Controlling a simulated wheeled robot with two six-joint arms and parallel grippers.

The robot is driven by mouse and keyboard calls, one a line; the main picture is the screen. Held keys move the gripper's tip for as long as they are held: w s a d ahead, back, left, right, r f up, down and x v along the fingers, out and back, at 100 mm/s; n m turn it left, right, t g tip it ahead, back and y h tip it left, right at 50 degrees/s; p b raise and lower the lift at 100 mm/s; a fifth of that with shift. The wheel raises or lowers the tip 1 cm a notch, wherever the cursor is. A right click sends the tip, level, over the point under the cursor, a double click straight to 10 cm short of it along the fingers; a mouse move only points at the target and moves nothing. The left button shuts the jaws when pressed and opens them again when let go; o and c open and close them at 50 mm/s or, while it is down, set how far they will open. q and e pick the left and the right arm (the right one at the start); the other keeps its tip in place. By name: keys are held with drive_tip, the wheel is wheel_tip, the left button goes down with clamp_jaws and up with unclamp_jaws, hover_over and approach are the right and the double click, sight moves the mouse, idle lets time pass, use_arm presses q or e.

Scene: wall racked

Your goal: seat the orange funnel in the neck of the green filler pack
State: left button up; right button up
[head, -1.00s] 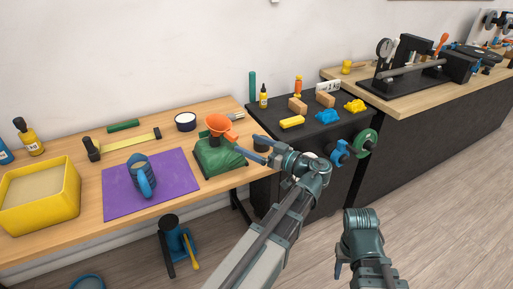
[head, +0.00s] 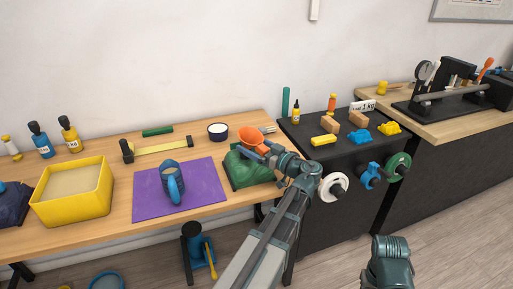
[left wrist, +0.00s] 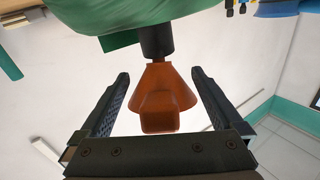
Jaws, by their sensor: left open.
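The orange funnel (head: 252,136) stands wide end up over the green filler pack (head: 243,171) near the bench's right end. In the left wrist view the funnel (left wrist: 165,98) has its narrow end at the pack's black neck (left wrist: 157,41); how deep it sits, I cannot tell. The green pack (left wrist: 120,12) fills the top of that view. My left gripper (head: 270,150) is at the funnel's right side. Its jaws (left wrist: 160,74) are open, one on each side of the funnel, with gaps visible. My right gripper's jaws are not visible; only part of that arm shows at the bottom right.
A yellow bin (head: 72,199) is further left. A black cabinet (head: 330,220) with handwheels is to the right.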

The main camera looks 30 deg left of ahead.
use_arm(q)
drive_tip(key=shift+c, duration=0.2)
clamp_jaws()
idle(0.3)
drive_tip(key=shift+s+a+r+n+g+h+p, duration=0.1)
drive_tip(key=shift+r+n+g+h+p, duration=0.15)
drive_tip(key=shift+h+p, duration=0.75)
drive_tip(key=shift+w+a+r+n+g+h+p, duration=0.15)
drive_tip(key=shift+n+h+p, duration=0.15)
drive_tip(key=shift+p, duration=1.45)
drive_tip(key=shift+s+a+r+n+g+h+p, duration=0.2)
drive_tip(key=shift+h+p, duration=0.4)
drive_tip(key=shift+p, duration=0.75)
drive_tip(key=shift+d, duration=0.15)
drive_tip(key=shift+f+b, duration=0.8)
drive_tip(key=shift+f, duration=0.25)
